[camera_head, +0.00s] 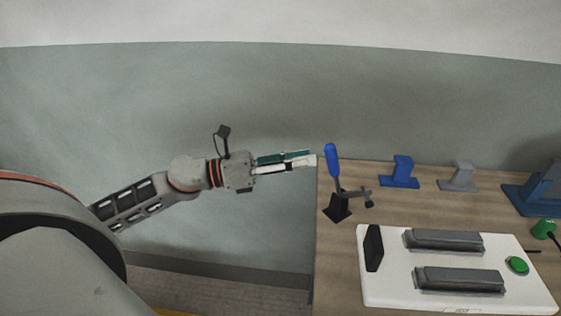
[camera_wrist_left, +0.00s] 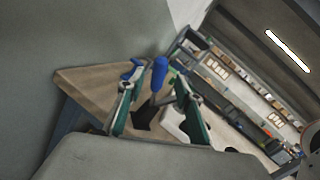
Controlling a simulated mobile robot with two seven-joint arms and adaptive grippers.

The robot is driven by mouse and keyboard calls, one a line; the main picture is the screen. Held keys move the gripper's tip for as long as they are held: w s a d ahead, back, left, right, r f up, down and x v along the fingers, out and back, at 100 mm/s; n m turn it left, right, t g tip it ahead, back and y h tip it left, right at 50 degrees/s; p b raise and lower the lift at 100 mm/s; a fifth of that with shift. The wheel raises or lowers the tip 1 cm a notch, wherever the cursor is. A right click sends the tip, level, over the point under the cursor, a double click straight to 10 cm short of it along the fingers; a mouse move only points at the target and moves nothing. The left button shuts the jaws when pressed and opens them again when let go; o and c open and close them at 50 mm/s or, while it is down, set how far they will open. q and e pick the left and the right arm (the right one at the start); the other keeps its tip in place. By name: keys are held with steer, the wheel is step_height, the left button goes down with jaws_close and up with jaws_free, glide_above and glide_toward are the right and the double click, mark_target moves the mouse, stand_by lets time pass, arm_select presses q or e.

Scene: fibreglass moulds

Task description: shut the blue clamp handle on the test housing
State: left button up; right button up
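The blue clamp handle (camera_head: 333,160) stands upright on a metal toggle clamp with a dark base (camera_head: 337,208), near the left edge of the wooden table. In the left wrist view the blue handle (camera_wrist_left: 160,72) shows between and beyond my fingertips. My left gripper (camera_head: 314,159) is level with the handle, just left of it. Its fingers are spread in the left wrist view (camera_wrist_left: 156,90), with nothing held; contact with the handle cannot be told. A white housing plate (camera_head: 390,290) with two grey bars lies in front of the clamp. My right gripper is out of view.
On the table (camera_head: 330,260) stand a blue bracket (camera_head: 401,172), a grey bracket (camera_head: 460,177) and a larger blue block (camera_head: 535,190) at the back. A black upright plate (camera_head: 373,248) and a green button (camera_head: 517,265) sit on the white plate.

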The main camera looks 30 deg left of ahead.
arm_select(q)
steer(key=shift+v, duration=2.25)
